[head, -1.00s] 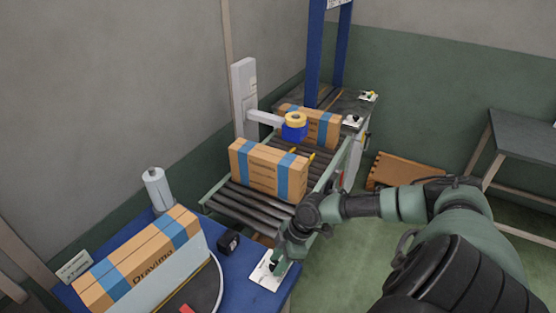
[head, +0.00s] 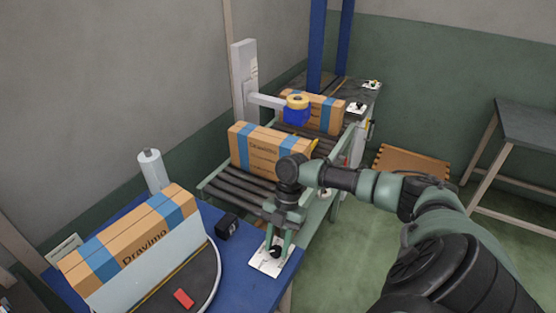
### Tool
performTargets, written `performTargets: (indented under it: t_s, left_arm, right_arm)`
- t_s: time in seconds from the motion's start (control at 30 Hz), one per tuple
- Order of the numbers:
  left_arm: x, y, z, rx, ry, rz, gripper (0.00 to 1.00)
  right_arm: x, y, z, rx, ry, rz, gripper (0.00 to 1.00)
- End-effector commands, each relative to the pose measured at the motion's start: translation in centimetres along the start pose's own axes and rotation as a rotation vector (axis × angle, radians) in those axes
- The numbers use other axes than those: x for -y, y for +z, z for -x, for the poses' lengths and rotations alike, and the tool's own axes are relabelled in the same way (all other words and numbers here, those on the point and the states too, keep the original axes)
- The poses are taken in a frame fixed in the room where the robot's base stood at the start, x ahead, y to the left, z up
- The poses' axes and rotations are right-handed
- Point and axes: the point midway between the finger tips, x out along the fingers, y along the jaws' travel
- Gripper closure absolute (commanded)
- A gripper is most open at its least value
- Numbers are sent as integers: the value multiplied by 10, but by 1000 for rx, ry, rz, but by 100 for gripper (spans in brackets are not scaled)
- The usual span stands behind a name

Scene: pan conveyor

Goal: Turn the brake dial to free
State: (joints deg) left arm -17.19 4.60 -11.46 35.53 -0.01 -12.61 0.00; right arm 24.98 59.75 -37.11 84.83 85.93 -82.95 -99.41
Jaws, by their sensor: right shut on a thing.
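The brake dial (head: 275,252) is a small dark knob on a white label plate (head: 266,265) at the right front corner of the blue table. My right gripper (head: 277,246) points down over the plate with its fingers closed on the knob. The fingers hide part of the dial, and the plate's marks are too small to read, so I cannot tell the dial's setting. My left gripper is not in view.
A turntable (head: 206,280) with a red piece (head: 183,298) holds a carton (head: 130,240) against a pale upright plate. A black box (head: 227,226) stands near the dial. Behind, a roller conveyor (head: 228,192) carries cartons below a tape head (head: 297,108).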

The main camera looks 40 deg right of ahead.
Motion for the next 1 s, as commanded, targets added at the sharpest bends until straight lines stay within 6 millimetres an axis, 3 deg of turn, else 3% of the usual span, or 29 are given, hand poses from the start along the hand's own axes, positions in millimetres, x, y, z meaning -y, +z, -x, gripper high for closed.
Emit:
performTargets:
  t_s: [0.4,0.97,1.0]
  left_arm:
    - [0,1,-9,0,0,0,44]
    - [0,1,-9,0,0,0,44]
    - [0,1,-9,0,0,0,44]
  right_arm:
    - [-2,1,0,4,-73,180,100]
    - [-2,1,1,5,-84,208,100]
    - [-2,1,1,5,-84,208,60]
